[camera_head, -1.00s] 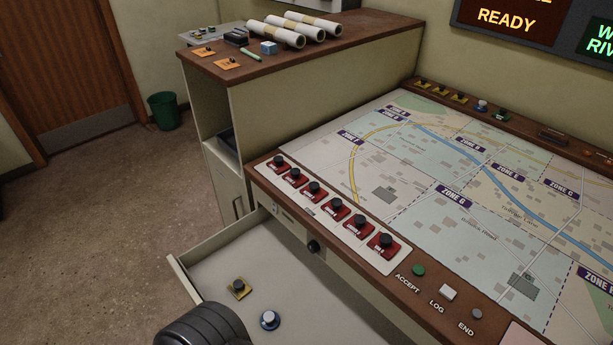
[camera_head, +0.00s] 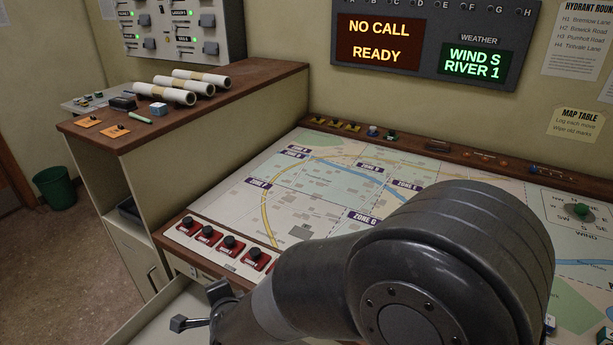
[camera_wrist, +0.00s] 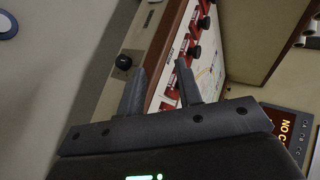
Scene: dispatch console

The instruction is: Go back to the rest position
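My gripper (camera_head: 200,306) is at the lower left in the head view, over the open drawer (camera_head: 150,326) at the front of the map console. In the wrist view its two fingers (camera_wrist: 160,82) stand apart with nothing between them. Beyond the fingers are the console edge and the red blocks with black knobs. My arm covers much of the lower middle and right of the map table in the head view. A round blue and white piece (camera_wrist: 6,24) shows at the top left corner of the wrist view.
Red knobbed blocks (camera_head: 207,236) line the left edge of the map (camera_head: 288,190). A wooden-topped cabinet (camera_head: 190,115) with paper rolls (camera_head: 195,82) stands at the back left. The display board reads NO CALL READY (camera_head: 380,41). Open floor (camera_head: 55,260) lies at the left.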

